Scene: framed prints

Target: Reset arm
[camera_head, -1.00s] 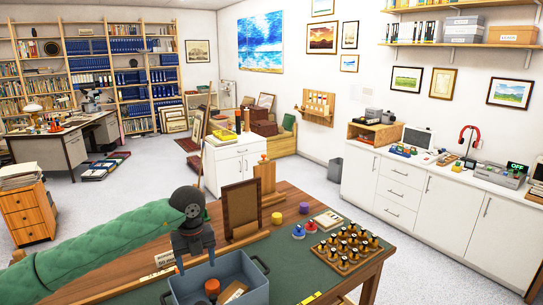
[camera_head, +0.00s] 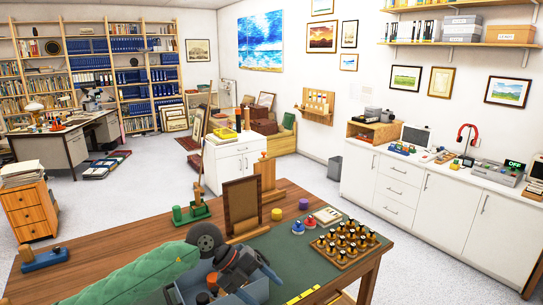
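My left arm (camera_head: 140,275), in a green sleeve, comes in from the lower left. Its dark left gripper (camera_head: 232,283) is low over the grey-blue bin (camera_head: 181,293) at the table's front. The wrist hides much of the bin, and the fingertips are not clear, so I cannot tell whether it is open or shut. Orange-topped items show in the bin beside the gripper. My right gripper is not in view.
A dark framed panel (camera_head: 241,206) stands upright behind the bin. A wooden tray of several black-topped pegs (camera_head: 346,243) lies at right. A green block piece (camera_head: 190,211) and a blue piece (camera_head: 45,257) are on the table (camera_head: 110,245). Left of the panel has free room.

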